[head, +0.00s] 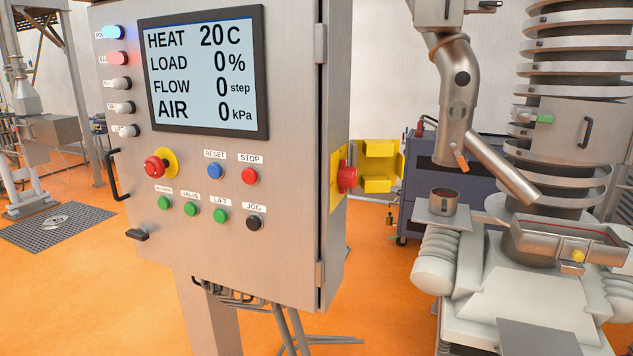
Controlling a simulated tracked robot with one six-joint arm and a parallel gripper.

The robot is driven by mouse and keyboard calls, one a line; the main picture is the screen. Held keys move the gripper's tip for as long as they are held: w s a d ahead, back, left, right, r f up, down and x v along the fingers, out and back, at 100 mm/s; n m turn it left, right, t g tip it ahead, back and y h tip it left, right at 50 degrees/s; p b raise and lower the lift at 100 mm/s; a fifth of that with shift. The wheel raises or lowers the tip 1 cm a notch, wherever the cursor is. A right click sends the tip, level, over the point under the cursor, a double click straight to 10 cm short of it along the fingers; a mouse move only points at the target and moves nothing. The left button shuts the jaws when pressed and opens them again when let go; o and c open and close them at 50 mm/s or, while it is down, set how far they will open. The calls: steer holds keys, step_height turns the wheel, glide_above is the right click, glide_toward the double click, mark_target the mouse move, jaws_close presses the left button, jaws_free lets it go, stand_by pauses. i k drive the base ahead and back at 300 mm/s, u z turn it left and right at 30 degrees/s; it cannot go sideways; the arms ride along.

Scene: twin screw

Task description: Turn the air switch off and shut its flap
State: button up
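The control cabinet (200,250) stands at the left with a display on its front reading AIR 0 kPa. On its narrow right side, a yellow plate carries a red knob (347,178), which looks like the air switch. A yellow flap (378,185) stands out to the right of the knob, swung open and away from the plate. The knob is seen nearly edge-on, so I cannot tell which way it is turned. My gripper is not in view.
A dark tool cart (425,200) stands behind the flap. At the right is a steel machine with a bent pipe (455,90), a cup (443,201) and a tray (525,237). Cabinet handles (113,175) jut out at left. Orange floor (375,270) between cabinet and machine looks mostly clear.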

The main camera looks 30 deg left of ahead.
mark_target(347, 176)
steer(key=u, duration=1.15)
steer(key=i, duration=1)
steer(key=u, duration=0.5)
steer(key=k, duration=1.2)
